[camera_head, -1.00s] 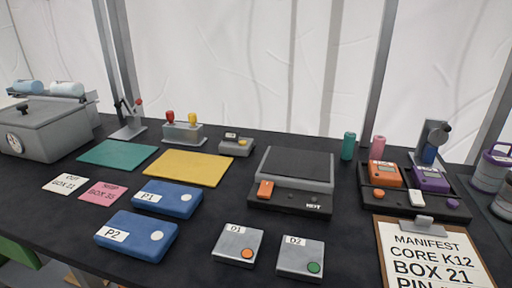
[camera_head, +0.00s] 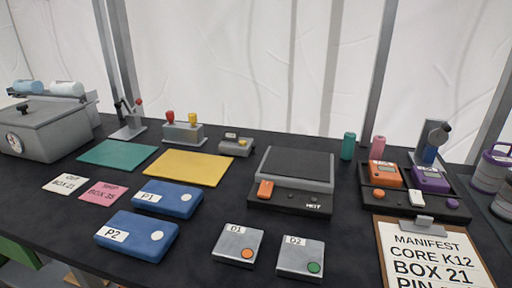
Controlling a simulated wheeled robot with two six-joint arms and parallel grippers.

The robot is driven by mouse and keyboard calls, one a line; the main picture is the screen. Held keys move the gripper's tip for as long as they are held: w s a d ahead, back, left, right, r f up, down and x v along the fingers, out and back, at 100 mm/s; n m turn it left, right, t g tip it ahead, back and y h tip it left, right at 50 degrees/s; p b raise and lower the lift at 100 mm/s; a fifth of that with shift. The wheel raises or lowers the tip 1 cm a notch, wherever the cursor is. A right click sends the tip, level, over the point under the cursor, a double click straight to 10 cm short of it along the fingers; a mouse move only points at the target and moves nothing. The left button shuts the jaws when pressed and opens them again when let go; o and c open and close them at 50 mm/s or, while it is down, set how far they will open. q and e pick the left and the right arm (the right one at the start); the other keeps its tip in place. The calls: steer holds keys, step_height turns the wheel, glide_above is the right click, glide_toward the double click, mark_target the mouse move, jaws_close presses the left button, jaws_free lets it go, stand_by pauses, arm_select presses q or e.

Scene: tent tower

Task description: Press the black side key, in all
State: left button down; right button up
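A low black-and-grey device (camera_head: 296,172) sits at the middle of the table. It has a flat dark top, an orange block (camera_head: 265,189) at its front left and a small white label at its front right. A small dark spot shows on its front ledge; I cannot tell whether it is a key. A black tray (camera_head: 394,205) at the right holds an orange unit (camera_head: 385,175), a purple unit (camera_head: 430,180) and a white block (camera_head: 417,198). No black side key stands out clearly. Neither gripper is in view.
Blue boxes P1 (camera_head: 168,199) and P2 (camera_head: 136,236) lie at the left. Grey boxes D1 (camera_head: 238,244) and D2 (camera_head: 300,259) lie at the front. A manifest clipboard (camera_head: 432,262) is at the front right. Bare table shows between the blue boxes and the device.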

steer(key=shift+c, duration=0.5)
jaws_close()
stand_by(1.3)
